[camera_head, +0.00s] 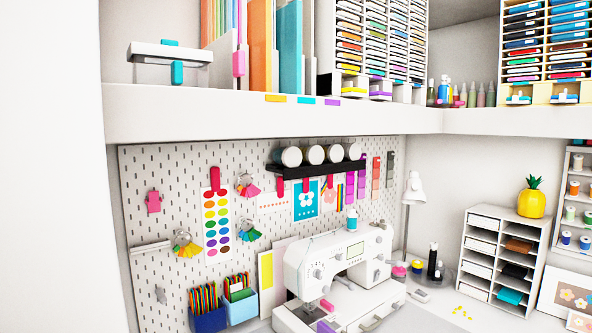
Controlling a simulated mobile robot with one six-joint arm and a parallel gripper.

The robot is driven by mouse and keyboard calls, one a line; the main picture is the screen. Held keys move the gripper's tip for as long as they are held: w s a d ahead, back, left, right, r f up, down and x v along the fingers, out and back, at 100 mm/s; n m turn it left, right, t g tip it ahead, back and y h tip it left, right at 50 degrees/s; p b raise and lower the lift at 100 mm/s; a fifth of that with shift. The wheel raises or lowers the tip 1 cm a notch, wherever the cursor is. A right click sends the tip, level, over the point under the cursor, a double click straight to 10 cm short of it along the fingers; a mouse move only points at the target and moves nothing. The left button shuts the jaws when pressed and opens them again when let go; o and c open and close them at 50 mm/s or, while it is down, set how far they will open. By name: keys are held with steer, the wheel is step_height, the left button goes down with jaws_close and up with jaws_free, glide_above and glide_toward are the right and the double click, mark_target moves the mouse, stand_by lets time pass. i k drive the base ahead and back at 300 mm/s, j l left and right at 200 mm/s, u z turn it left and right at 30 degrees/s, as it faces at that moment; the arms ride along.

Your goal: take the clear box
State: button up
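I cannot make out a clear box for certain. On the upper shelf at the left stands an object with a flat white top (170,53) and a teal tab (177,72) at its front. The space under its top looks pale or see-through, so I cannot tell whether it is a clear box. My gripper is not in view.
The upper shelf (270,112) also holds upright folders (290,45) and paper racks (375,40). Below are a pegboard (140,200) with hanging tools, a sewing machine (335,265), a white cubby unit (497,250) and a yellow pineapple-shaped pot (532,202).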

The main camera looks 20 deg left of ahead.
mark_target(157, 70)
steer(key=u, duration=1.8)
steer(key=i+l, duration=0.1)
steer(key=l, duration=0.25)
